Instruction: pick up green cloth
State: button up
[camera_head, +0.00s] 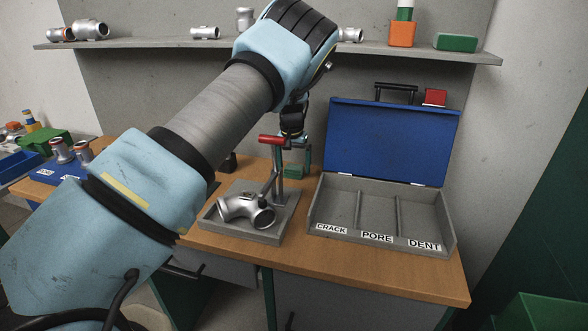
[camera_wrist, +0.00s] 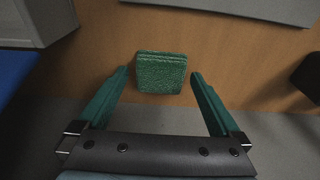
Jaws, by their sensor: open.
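The green cloth (camera_wrist: 161,72) is a small folded textured square lying on the wooden bench top in the wrist view. My gripper (camera_wrist: 160,75) is open, with one green finger on each side of the cloth and a gap to both. No contact shows. A green block-like shape (camera_head: 294,172) behind the stand, partly covered, may be the cloth; I cannot tell for sure.
A grey tray (camera_head: 209,224) holds a metal pipe elbow (camera_head: 247,209) beside a stand with a red handle (camera_head: 271,140). An open blue-lidded case (camera_head: 392,141) marked CRACK, PORE, DENT stands to the right. A shelf (camera_head: 140,43) with metal fittings runs above.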

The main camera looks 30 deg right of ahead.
jog(key=shift+f, duration=0.5)
jog(key=c, duration=1.2)
